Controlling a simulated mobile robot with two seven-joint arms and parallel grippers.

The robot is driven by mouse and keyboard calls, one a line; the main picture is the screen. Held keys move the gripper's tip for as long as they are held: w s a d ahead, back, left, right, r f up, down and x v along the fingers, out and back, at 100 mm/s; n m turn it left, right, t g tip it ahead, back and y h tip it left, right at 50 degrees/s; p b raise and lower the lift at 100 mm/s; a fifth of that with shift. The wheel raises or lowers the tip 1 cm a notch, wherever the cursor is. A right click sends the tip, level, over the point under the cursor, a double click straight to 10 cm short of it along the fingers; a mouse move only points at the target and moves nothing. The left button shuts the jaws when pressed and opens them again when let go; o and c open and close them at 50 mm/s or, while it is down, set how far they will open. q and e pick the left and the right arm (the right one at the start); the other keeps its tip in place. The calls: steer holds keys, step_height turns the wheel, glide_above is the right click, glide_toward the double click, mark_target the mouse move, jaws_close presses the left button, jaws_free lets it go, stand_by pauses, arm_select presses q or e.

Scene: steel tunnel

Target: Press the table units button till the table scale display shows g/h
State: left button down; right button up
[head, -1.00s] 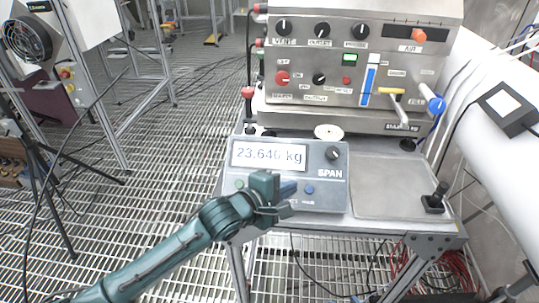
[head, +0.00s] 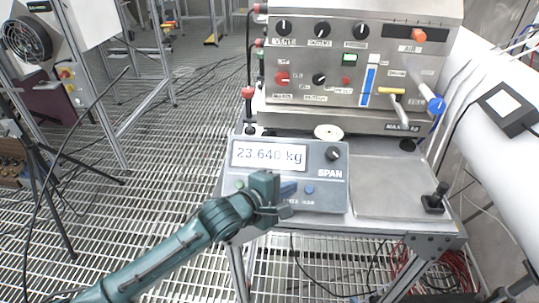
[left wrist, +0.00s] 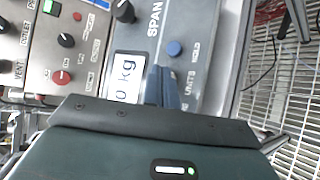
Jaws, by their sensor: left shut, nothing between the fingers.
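The table scale (head: 335,180) is a grey box at the front of the steel table. Its display (head: 268,155) reads 23.640 kg; in the left wrist view the display (left wrist: 124,78) shows only the end of the reading, "0 kg". My left gripper (head: 289,189) is shut and empty at the scale's front panel, below the display. The UNITS label shows beside its fingers (left wrist: 165,87) in the left wrist view. The units button is hidden behind the fingers, so contact cannot be told. A blue HOLD button (left wrist: 174,48) sits beside them. My right gripper is not in view.
A black SPAN knob (head: 333,153) is on the scale's right side. A flat steel plate (head: 395,185) lies to the right, with a small black joystick (head: 435,200).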

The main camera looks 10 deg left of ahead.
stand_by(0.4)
arm_select(q)
steer(key=shift+w+f, duration=0.25)
steer(key=shift+f, duration=0.1)
steer(key=shift+s+r+p, duration=0.25)
steer(key=shift+r+p, duration=0.05)
steer(key=shift+p, duration=0.55)
